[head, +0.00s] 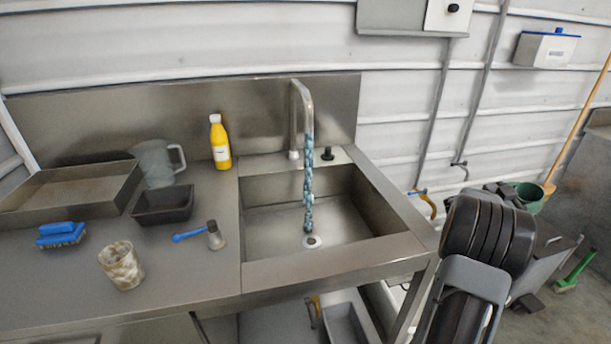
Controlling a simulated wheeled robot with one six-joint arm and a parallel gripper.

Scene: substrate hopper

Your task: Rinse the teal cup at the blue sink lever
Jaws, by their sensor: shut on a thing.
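A green-teal cup (529,196) shows at the right, its open rim up, partly hidden by my arm. My gripper (511,195) is at the cup, beyond the dark arm links, and is shut on it; its fingers are hard to make out. The steel sink (265,223) is left of my arm. Water runs from its tall spout (303,95) down to the drain. A blue lever (417,191) sits on a brass tap (431,206) by the wall, right of the sink. A short black knob (328,153) stands behind the basin.
The counter left of the sink holds a yellow bottle (220,142), a clear jug (156,163), a black tray (163,204), a stained cup (121,265), a blue-handled tool (213,236) and a blue brush (61,235). A broom handle (577,127) leans at the right.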

